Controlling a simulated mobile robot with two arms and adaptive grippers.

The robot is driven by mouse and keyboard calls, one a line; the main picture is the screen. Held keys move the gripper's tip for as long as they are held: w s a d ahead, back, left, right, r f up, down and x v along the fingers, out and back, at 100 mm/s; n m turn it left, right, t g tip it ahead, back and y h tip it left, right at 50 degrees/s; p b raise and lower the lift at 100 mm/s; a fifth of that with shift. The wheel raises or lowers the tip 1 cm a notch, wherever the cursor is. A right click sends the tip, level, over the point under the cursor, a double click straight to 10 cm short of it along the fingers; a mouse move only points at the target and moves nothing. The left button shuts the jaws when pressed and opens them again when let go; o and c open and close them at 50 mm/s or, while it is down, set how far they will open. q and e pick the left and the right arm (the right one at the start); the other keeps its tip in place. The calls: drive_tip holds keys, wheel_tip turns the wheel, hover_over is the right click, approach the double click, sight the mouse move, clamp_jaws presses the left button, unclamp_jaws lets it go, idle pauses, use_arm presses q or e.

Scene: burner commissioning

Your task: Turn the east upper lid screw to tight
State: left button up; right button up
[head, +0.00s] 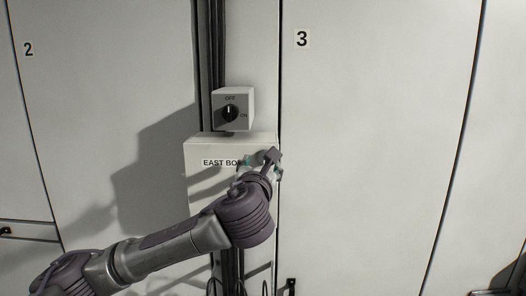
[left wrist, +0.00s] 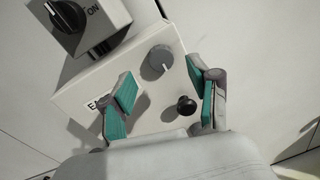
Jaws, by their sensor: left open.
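The east box (head: 208,147) is a pale box on the wall, labelled "EAST BO…" with the rest of the label hidden by my left gripper (head: 259,161). In the left wrist view, the box lid (left wrist: 142,70) carries a round grey screw head (left wrist: 158,62) with a pale line across it, at its upper part. A smaller black knob (left wrist: 186,105) sits below it. My left gripper (left wrist: 162,92) is open, its teal-padded fingers apart in front of the lid. The grey screw head lies beyond and between the fingertips, with no contact visible. My right gripper is not in view.
A switch box (head: 232,109) with a black rotary knob and "OFF" and "ON" marks is mounted just above the east box. Cabinet door 3 (head: 370,130) is to the right and door 2 (head: 90,60) to the left. Dark conduits (head: 210,50) run up behind the boxes.

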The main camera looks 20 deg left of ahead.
sight(263, 160)
use_arm(q)
drive_tip(key=shift+w+a+p, duration=0.2)
drive_tip(key=shift+w+p, duration=0.1)
drive_tip(key=shift+w, duration=0.75)
drive_tip(key=shift+w+a+p, duration=0.15)
drive_tip(key=shift+w+p, duration=0.15)
drive_tip(key=shift+w, duration=0.7)
drive_tip(key=c, duration=1.2)
